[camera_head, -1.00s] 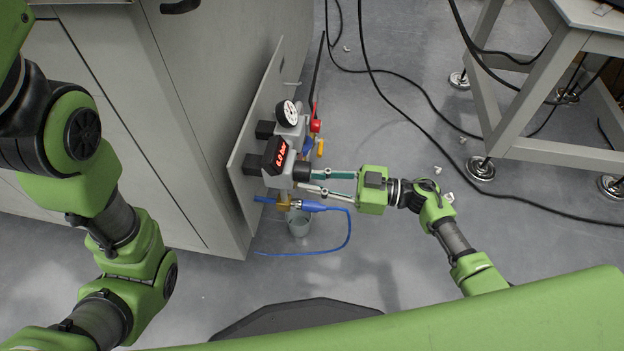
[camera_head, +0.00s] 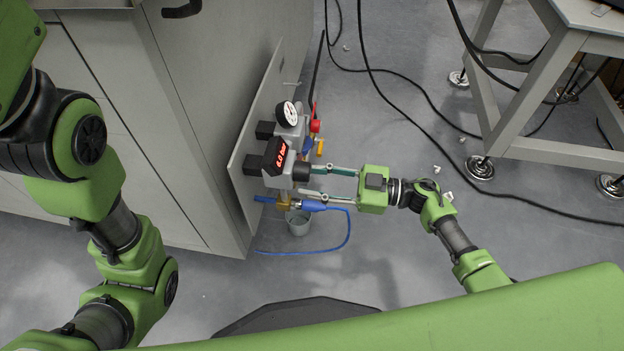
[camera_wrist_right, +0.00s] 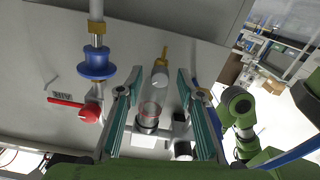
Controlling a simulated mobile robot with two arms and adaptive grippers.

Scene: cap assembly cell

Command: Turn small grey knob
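An air-service unit sits on a grey mounting plate (camera_head: 262,105), with a red-lit display (camera_head: 277,154) and a round dial gauge (camera_head: 287,113). A small dark grey knob-like part (camera_head: 301,172) projects from the unit toward my right gripper (camera_head: 309,180). That gripper is open, its two fingers on either side of this part; I cannot tell whether they touch it. In the right wrist view, a clear cylinder with a red ring (camera_wrist_right: 152,104) shows between the spread fingers (camera_wrist_right: 160,78). Which part there is the small grey knob is unclear. My left gripper is out of view.
A red valve handle (camera_head: 315,125) is close above the right gripper. A blue connector (camera_head: 313,205) with a blue hose (camera_head: 349,230) is just below it. A small cup (camera_head: 299,223) sits beneath. A grey cabinet (camera_head: 205,90) stands left; black cables (camera_head: 415,115) cross the floor.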

